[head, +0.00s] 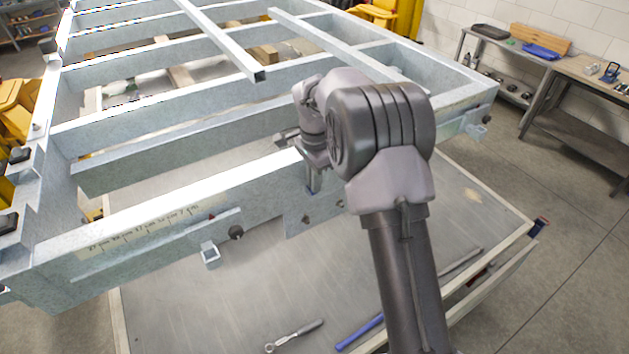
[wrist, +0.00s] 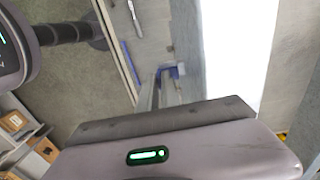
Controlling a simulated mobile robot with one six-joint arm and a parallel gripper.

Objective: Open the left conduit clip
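My gripper (head: 314,186) points down at the front beam of the trailer frame (head: 160,222), near the middle of that beam. My own arm hides part of the beam to its right. In the wrist view two narrow grey fingers (wrist: 159,93) reach away from the gripper body, close beside the pale beam (wrist: 235,45). A small blue piece (wrist: 173,71) shows at their far end; I cannot tell whether they touch it or how far apart they are. A small bracket (head: 210,253) hangs under the beam to the left. I cannot clearly make out which part is the left conduit clip.
A grey-topped work table (head: 220,310) stands below the beam, with a wrench (head: 294,336) and a blue-handled tool (head: 360,332) on it. Crossbars of the frame lie behind my gripper. A bench (head: 585,95) stands at the far right. The floor at right is clear.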

